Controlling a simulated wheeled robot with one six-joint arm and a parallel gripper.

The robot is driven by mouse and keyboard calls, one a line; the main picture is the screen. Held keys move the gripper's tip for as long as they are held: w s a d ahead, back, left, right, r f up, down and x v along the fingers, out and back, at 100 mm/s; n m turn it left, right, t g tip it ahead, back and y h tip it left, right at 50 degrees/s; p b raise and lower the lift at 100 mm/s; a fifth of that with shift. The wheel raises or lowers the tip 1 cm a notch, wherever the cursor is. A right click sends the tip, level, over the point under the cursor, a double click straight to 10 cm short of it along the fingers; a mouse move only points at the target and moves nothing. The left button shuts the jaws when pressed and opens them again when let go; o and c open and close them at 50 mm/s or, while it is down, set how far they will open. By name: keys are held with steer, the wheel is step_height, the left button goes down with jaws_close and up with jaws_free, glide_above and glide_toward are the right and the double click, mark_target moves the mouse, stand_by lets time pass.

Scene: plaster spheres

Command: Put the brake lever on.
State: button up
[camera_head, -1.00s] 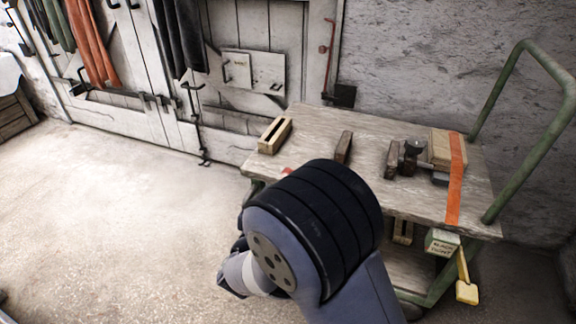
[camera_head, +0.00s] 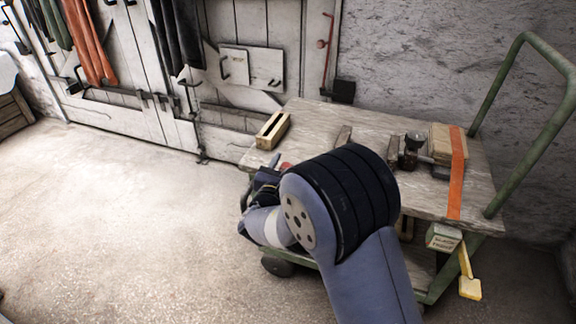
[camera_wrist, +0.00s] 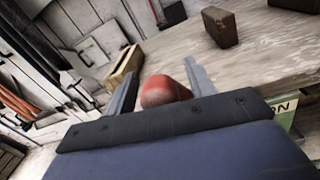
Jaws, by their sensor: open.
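A red rounded knob (camera_wrist: 163,92), which looks like the end of the brake lever, shows between my gripper's fingers in the wrist view. A little of its red (camera_head: 287,167) shows at the cart's near left edge in the head view. My gripper (camera_wrist: 160,68) is open, with one finger on each side of the knob; I cannot tell whether either touches it. In the head view my gripper (camera_head: 272,164) is partly hidden by my arm. The lever's shaft and base are hidden.
The green-framed cart (camera_head: 360,118) carries a slotted wooden block (camera_head: 272,131), brown blocks, and a box under an orange strap (camera_head: 457,175). Floor at left is clear.

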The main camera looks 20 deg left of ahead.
jaws_close()
stand_by(0.4)
steer(key=shift+a, duration=0.1)
